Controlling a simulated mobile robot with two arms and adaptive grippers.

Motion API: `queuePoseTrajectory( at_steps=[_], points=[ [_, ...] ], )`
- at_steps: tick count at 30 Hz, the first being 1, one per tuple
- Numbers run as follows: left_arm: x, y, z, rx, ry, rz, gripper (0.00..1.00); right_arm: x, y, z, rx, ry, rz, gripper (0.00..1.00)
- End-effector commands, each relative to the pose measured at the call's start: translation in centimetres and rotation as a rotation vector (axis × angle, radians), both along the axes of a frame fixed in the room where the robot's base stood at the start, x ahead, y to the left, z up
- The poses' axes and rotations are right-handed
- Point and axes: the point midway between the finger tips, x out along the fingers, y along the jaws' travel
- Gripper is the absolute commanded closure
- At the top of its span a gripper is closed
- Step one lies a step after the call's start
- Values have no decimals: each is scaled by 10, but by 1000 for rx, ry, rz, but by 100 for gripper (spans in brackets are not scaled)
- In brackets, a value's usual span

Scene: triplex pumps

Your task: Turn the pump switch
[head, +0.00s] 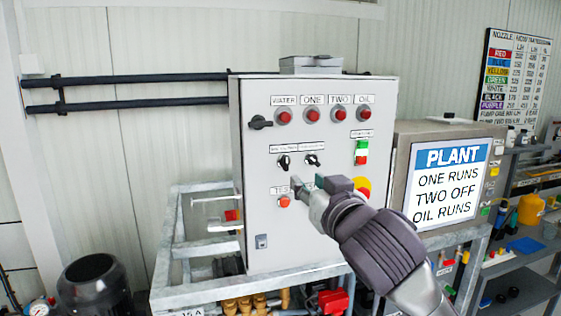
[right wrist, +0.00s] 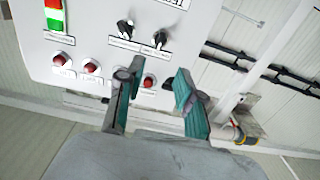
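A grey control cabinet (head: 255,220) faces me. Two black rotary switches, left (head: 284,162) and right (head: 312,160), sit mid-panel; their small labels are unreadable. They also show in the right wrist view, one (right wrist: 125,29) beside the other (right wrist: 160,39). Another black rotary handle (head: 260,122) is at the panel's upper left. My right gripper (head: 308,186) is in front of the panel, below the two switches in the head view. In the right wrist view its fingers (right wrist: 153,76) are apart with nothing gripped between them. My left gripper is out of view.
Red lamps labelled WATER (head: 284,116), ONE, TWO and OIL line the top. A green-and-red button (head: 361,152) is at right; a yellow-backed red button (head: 363,184) is partly hidden by my arm. A sign (head: 450,182) reads ONE RUNS, TWO OFF, OIL RUNS. A motor (head: 92,285) stands lower left.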

Motion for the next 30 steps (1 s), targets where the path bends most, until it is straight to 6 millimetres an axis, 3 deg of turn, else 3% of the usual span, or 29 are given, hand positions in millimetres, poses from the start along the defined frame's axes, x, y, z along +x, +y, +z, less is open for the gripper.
queuePoseTrajectory(
  at_steps=[9, 15, 21, 30],
  points=[
    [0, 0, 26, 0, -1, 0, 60, 65, 21, 4, -3, 2, -2, 64],
    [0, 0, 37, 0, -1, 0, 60, 97, 31, 3, -2, 2, -2, 64],
    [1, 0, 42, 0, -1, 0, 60, 113, 37, 1, 0, 1, 0, 64],
    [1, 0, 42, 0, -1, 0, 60, 116, 38, 0, -1, -1, 0, 64]
  ],
)
